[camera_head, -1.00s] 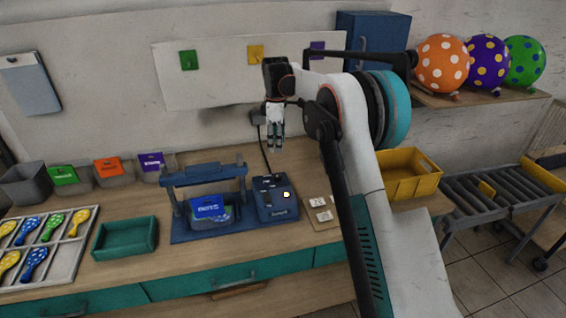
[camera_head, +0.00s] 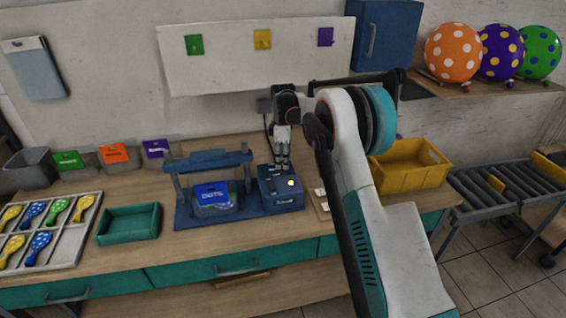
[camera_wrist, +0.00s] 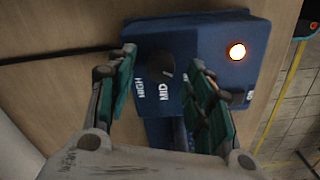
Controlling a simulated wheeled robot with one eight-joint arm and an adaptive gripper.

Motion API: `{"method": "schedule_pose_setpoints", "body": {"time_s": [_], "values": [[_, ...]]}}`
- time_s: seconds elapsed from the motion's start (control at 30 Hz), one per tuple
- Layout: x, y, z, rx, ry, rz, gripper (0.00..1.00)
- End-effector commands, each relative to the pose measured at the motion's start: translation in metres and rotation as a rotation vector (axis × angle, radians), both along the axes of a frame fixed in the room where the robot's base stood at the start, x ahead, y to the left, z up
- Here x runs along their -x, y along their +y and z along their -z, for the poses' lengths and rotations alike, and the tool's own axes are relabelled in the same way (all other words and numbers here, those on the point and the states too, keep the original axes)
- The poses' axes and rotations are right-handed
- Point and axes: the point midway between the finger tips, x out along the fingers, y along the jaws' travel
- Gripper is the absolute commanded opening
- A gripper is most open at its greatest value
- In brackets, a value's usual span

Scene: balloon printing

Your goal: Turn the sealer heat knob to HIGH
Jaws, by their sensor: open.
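The blue sealer control box (camera_head: 280,197) sits on the bench, right of the blue sealer frame (camera_head: 210,160). In the wrist view the box (camera_wrist: 205,35) carries a dark round heat knob (camera_wrist: 160,67) with white labels HIGH and MID beside it. A lit amber lamp (camera_wrist: 237,52) is on the same face. My gripper (camera_head: 283,167) is above the box. In the wrist view my gripper (camera_wrist: 165,90) is open, its two teal-lined fingers on either side of the knob, with nothing between them gripped. I cannot tell the knob's exact pointing or whether the fingers touch the box.
A pouch labelled DOTS (camera_head: 212,197) stands in the sealer frame. A green tray (camera_head: 130,223) and a compartment tray of balloons (camera_head: 70,247) lie left. A yellow crate (camera_head: 410,168) stands right, behind my arm. A black cable (camera_wrist: 60,55) runs to the box.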

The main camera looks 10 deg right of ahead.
Motion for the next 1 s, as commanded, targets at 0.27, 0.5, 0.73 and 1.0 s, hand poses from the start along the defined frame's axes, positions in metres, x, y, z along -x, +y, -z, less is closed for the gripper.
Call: {"method": "schedule_pose_setpoints", "body": {"time_s": [0.27,0.5,0.73,1.0], "values": [[-0.0001,0.0001,0.0125,0.000,0.000,0.000,0.48],[-0.0001,0.0000,0.0122,0.000,0.000,0.000,0.36],[-0.0001,0.0001,0.0121,0.000,0.000,0.000,0.03],[-0.0002,0.0001,0.0120,0.000,-0.001,0.027,0.03]]}}
